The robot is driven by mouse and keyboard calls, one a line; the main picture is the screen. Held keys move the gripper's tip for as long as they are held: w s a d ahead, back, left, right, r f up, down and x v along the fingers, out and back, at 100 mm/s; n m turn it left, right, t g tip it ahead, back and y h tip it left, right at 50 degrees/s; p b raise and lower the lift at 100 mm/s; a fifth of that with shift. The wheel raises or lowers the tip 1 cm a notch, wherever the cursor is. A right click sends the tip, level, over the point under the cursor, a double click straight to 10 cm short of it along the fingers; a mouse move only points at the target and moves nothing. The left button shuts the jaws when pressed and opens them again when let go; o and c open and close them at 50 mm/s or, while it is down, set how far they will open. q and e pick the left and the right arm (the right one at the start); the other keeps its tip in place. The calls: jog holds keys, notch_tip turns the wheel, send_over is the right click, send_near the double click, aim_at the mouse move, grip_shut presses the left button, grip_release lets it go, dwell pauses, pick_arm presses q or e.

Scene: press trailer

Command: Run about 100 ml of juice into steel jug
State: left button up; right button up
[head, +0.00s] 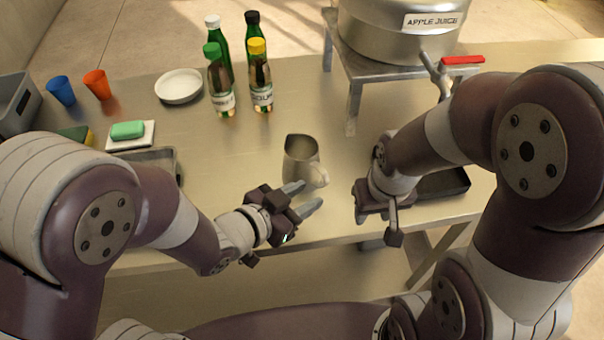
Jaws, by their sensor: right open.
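The steel jug (299,158) stands upright on the steel table, its handle toward the lower right. My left gripper (310,195) is open and empty, its two fingers apart just in front of the jug near the handle; whether they touch it I cannot tell. The steel juice tank (392,35), labelled "APPLE JUICE", stands on a raised metal stand at the back right. A tap with a red lever (462,60) shows at its right. My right gripper (377,228) is open near the table's front edge, right of the jug. My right arm hides part of the area below the tap.
Several capped bottles (261,84) stand behind the jug. A white plate (179,86), blue cup (61,90), orange cup (97,84) and green soap (127,130) on a dish are at left. A dark tray (444,183) lies beside my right gripper. Table between bottles and jug is clear.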

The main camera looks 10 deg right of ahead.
pick_arm(q)
jog(key=x, duration=0.9)
jog(key=shift+w+d+r, duration=0.2)
jog(key=shift+w+d, duration=0.05)
jog(key=shift+w, duration=0.2)
grip_shut()
